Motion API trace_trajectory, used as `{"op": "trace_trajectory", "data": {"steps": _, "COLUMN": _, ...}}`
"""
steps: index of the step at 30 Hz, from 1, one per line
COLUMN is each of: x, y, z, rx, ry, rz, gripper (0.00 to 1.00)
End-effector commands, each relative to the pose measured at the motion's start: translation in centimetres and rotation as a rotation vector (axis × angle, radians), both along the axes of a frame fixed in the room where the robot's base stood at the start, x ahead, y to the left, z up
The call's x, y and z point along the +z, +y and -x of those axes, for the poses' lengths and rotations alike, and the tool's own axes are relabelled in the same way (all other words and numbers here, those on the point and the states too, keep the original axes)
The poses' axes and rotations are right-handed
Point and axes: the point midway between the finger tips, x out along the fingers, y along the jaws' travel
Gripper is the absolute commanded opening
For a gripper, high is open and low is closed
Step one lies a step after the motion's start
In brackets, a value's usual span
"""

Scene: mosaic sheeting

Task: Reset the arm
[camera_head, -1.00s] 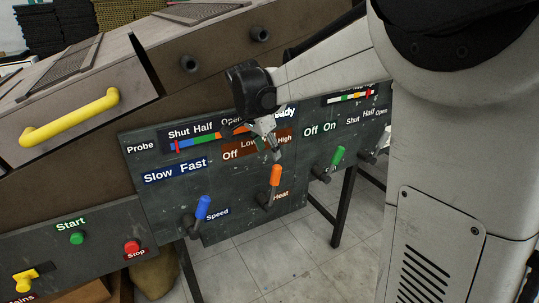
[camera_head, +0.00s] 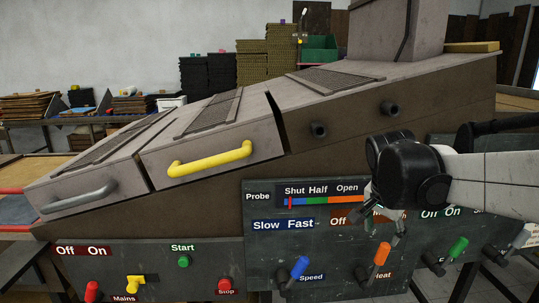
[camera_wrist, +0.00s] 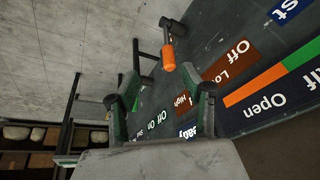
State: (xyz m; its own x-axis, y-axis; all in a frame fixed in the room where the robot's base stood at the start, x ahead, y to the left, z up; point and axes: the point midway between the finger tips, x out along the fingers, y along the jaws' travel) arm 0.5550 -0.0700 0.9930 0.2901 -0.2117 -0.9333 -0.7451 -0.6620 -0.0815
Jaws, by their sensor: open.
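My gripper (camera_head: 388,222) is open and empty in front of the dark control panel (camera_head: 262,262), over its right part near the Heat label. In the wrist view my gripper (camera_wrist: 163,108) shows its two fingers spread apart, with nothing between them but the panel behind. The orange Heat lever (camera_head: 382,254) stands just below the fingers in the head view. It also shows beyond the fingers in the wrist view (camera_wrist: 168,56). My arm reaches in from the right and hides part of the panel's labels.
A blue Speed lever (camera_head: 299,268) and a green lever (camera_head: 459,248) stick out on either side. A yellow handle (camera_head: 210,160) and a grey handle (camera_head: 80,198) project from the machine's lids. Start (camera_head: 184,262) and Stop (camera_head: 224,285) buttons sit at lower left. Stacked sheets stand behind.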

Motion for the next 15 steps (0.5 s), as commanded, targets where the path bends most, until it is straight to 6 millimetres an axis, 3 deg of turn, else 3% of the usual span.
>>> {"op": "trace_trajectory", "data": {"steps": 6, "x": 1.5, "y": 2.1, "z": 5.5, "rx": 0.224, "ry": -0.042, "rz": 0.021, "gripper": 0.44}}
{"op": "trace_trajectory", "data": {"steps": 15, "x": 1.7, "y": 4.6, "z": 12.2, "rx": 0.517, "ry": -0.114, "rz": 0.078, "gripper": 0.44}}
